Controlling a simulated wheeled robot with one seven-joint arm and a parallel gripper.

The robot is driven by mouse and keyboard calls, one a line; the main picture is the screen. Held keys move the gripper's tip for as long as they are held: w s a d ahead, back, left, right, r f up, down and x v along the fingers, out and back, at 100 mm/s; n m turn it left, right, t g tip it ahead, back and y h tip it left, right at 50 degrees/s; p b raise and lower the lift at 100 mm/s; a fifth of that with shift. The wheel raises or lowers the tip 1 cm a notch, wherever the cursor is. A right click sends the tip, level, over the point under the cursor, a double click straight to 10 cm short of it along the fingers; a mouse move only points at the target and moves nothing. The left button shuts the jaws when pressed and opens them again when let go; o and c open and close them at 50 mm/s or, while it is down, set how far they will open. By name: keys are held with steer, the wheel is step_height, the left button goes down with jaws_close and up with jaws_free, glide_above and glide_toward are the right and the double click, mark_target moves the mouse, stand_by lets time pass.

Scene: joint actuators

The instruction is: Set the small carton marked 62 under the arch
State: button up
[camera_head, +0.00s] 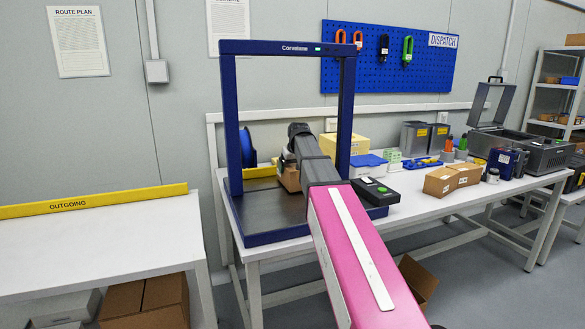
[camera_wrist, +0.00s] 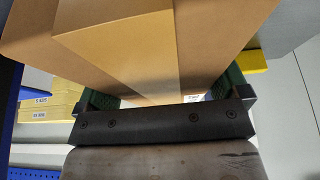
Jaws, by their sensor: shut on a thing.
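A small brown carton (camera_head: 290,180) is in my gripper (camera_head: 288,162), inside the blue arch (camera_head: 233,140) and over its dark base plate (camera_head: 268,212). My arm hides part of the carton, and I cannot read a number on it. In the wrist view the carton (camera_wrist: 130,45) fills the top of the picture, between the green fingers of my gripper (camera_wrist: 165,90). I cannot tell whether it touches the plate.
Two small cartons (camera_head: 440,182) stand on the white table (camera_head: 425,208), right of the arch. A black device with a green button (camera_head: 375,190) sits by the arch's right foot. A yellow box (camera_head: 358,145) and blue-lidded box (camera_head: 368,163) stand behind.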

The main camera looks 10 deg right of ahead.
steer(key=shift+f, duration=0.25)
stand_by(0.4)
steer(key=o, duration=0.9)
steer(key=v, duration=1)
steer(key=shift+r, duration=0.2)
steer(key=shift+s+r, duration=0.1)
steer(key=shift+r, duration=0.1)
